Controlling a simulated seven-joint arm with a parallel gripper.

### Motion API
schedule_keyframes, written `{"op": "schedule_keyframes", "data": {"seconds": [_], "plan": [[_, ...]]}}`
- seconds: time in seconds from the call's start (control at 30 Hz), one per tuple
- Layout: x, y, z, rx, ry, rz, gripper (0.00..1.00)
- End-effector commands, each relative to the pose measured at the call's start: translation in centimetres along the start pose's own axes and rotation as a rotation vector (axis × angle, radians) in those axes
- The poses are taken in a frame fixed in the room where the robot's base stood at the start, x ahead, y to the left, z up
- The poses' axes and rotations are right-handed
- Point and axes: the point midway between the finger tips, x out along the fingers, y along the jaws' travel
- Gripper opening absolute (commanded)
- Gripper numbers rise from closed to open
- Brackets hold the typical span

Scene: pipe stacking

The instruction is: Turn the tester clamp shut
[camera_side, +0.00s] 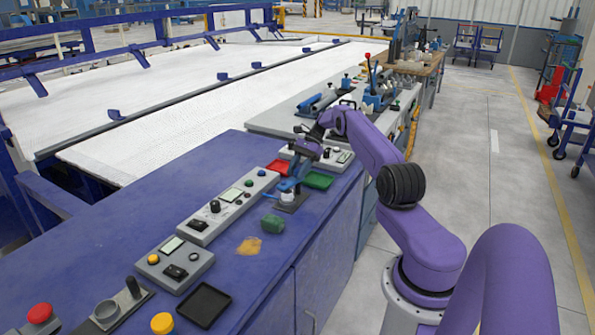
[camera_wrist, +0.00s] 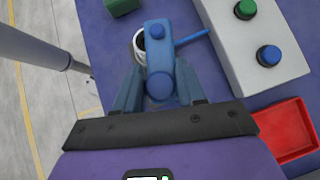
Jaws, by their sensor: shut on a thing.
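The blue tester clamp (camera_side: 290,184) stands on a small dark base on the blue bench, over a white cylindrical piece (camera_side: 287,197). In the wrist view the clamp (camera_wrist: 159,50) shows its blue top, with a thin blue lever (camera_wrist: 192,37) pointing to the upper right. My gripper (camera_side: 299,166) reaches down to the clamp from above. The exact contact is partly hidden in the side view.
A grey control panel (camera_side: 217,208) with buttons stands to the left. The bench's right edge is near, with open floor beyond.

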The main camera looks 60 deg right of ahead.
Motion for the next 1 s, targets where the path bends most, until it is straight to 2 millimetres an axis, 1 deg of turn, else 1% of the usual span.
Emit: {"op": "schedule_keyframes", "data": {"seconds": [0.03,0.67,0.7,0.73,1.0], "plan": [[0.37,0.23,-0.13,-0.001,-0.004,0.017,0.0],[0.3,0.31,-0.16,-0.014,-0.005,0.033,0.0],[0.3,0.31,-0.17,-0.014,-0.005,0.033,0.52],[0.29,0.3,-0.16,-0.014,-0.006,0.032,0.59],[0.08,0.14,-0.07,-0.018,-0.002,0.025,0.59]]}}
